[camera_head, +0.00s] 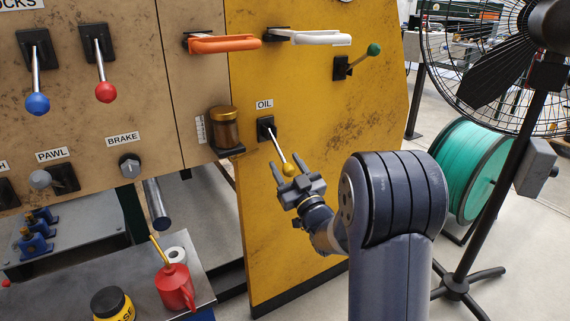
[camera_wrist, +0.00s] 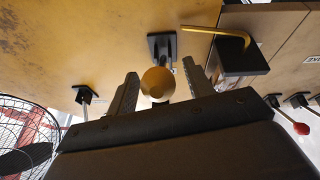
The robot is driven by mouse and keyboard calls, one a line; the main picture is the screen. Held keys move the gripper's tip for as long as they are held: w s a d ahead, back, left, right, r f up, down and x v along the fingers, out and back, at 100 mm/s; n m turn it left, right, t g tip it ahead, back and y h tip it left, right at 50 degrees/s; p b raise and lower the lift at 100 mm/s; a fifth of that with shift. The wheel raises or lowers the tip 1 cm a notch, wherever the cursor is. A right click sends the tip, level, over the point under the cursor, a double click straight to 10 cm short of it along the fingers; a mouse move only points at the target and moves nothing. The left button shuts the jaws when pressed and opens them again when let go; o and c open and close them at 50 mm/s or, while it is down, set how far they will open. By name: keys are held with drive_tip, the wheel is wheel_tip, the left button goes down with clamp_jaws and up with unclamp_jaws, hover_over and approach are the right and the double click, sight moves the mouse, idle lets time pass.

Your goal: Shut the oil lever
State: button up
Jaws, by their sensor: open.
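The oil lever (camera_head: 279,147) is a metal rod with a yellow ball knob, on a black base under the OIL label (camera_head: 264,104) on the yellow panel. Its rod slants down and to the right. My gripper (camera_head: 287,170) is open just in front of the knob, its fingers pointing up toward the panel. In the wrist view the yellow knob (camera_wrist: 158,84) shows between the two open fingers, and neither finger visibly touches it. The rod is mostly hidden behind the knob there.
A brown oil jar (camera_head: 224,128) is mounted left of the lever. A green-knobbed lever (camera_head: 360,61) is up and right. Orange (camera_head: 225,43) and white (camera_head: 318,38) handles are above. A fan (camera_head: 500,60) and green spool (camera_head: 468,170) stand right. A red oil can (camera_head: 174,287) is lower left.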

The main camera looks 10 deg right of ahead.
drive_tip(key=shift+w+a+r, duration=0.15)
drive_tip(key=shift+w+r, duration=0.1)
drive_tip(key=shift+w, duration=0.4)
drive_tip(key=shift+c, duration=0.3)
clamp_jaws()
